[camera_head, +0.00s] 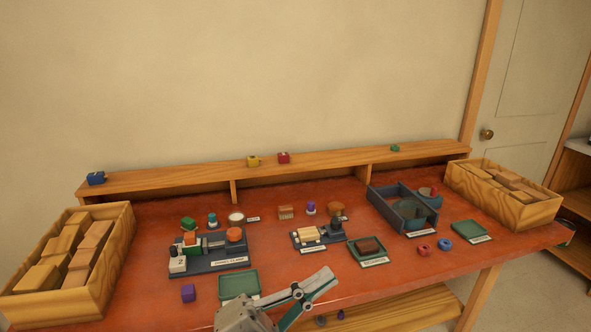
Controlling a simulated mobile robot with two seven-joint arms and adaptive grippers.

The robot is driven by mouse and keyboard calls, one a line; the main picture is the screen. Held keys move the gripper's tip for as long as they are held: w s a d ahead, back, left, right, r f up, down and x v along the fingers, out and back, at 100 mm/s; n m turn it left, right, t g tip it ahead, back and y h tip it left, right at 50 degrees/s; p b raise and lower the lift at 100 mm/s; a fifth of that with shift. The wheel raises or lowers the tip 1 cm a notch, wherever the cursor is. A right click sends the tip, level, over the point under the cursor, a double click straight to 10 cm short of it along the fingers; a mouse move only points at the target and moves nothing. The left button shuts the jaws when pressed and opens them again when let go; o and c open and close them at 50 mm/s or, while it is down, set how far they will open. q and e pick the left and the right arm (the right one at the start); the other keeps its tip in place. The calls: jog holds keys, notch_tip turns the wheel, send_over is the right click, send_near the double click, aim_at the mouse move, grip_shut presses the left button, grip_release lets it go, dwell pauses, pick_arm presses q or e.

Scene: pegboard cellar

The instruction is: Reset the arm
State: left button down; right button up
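My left gripper (322,282) shows at the bottom middle, in front of and above the red table's front edge. Its grey links and teal-edged fingers point up and to the right. No object shows in it, but the angle does not make clear whether the fingers are apart. My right gripper is not in view. The red table (330,265) lies beyond the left gripper.
Crates of wooden blocks stand at the left (120,245) and right (535,212). Labelled fixtures fill the middle. A wooden shelf (300,167) runs along the back.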

pick_arm(q)
jog(key=w+a+f+n+t+y, duration=0.2)
jog(key=a+f+n+t+y, duration=0.2)
jog(key=a+f+n+y, duration=0.35)
jog(key=w+a+f+n+t+y, duration=0.3)
jog(key=a+f+n+t+y, duration=0.15)
jog(key=f+n, duration=0.55)
jog(key=s+a+f+n+g+y, duration=0.2)
jog(key=s+a+f, duration=0.2)
jog(key=f, duration=0.4)
jog(key=s+a+f+n+g+y, duration=0.2)
jog(key=s+a+f, duration=0.2)
jog(key=f, duration=0.4)
jog(key=s+a+f+n+g+y, duration=0.2)
jog(key=s+a+f+y, duration=0.1)
jog(key=s+f, duration=0.3)
notch_tip(320, 180, down, 2)
jog(key=shift+s+a+f+g, duration=0.2)
jog(key=shift+a+g, duration=0.15)
jog(key=shift+a, duration=0.15)
